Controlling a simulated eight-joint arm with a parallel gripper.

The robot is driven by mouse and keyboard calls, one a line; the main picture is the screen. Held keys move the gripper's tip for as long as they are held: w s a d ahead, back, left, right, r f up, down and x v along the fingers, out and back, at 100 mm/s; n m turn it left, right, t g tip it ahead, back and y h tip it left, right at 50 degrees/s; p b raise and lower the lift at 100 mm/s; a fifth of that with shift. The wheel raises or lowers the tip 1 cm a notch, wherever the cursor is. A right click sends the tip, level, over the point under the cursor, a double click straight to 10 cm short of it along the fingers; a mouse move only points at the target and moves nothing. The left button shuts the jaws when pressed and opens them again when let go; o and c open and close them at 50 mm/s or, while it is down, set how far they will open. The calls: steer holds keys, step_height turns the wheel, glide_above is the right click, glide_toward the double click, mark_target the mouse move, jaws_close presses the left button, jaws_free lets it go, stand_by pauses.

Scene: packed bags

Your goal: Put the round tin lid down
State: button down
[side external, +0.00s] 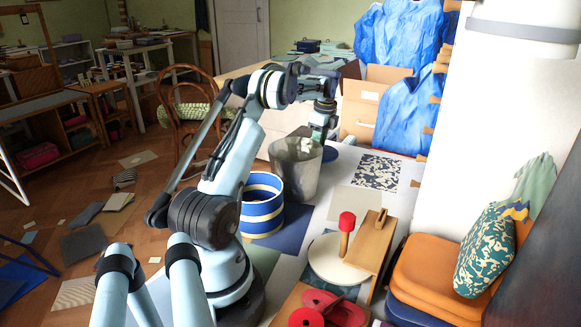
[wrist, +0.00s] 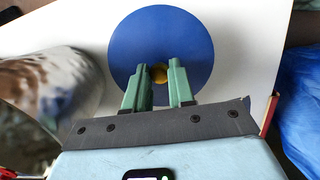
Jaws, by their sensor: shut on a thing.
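The round tin lid (wrist: 135,40) is a flat blue disc with a small yellow knob (wrist: 159,73) at its middle. In the wrist view my gripper (wrist: 161,67) has its two green fingers shut on the knob from either side. In the side view a blue edge of the lid (side external: 331,153) shows below my gripper (side external: 319,140), low over the white table top. Whether the lid touches the table I cannot tell. My arm and wrist hide part of it.
A grey metal bucket (side external: 295,168) stands close by the lid, with a blue-and-white striped tub (side external: 262,206) in front of it. Blue bags (side external: 403,112) and a cardboard box (side external: 362,98) are behind. A patterned sheet (side external: 378,170) lies flat to the right.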

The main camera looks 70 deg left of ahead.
steer(key=shift+f, duration=1.4)
steer(key=shift+f, duration=0.1)
steer(key=c, duration=1)
jaws_free()
steer(key=shift+o, duration=0.2)
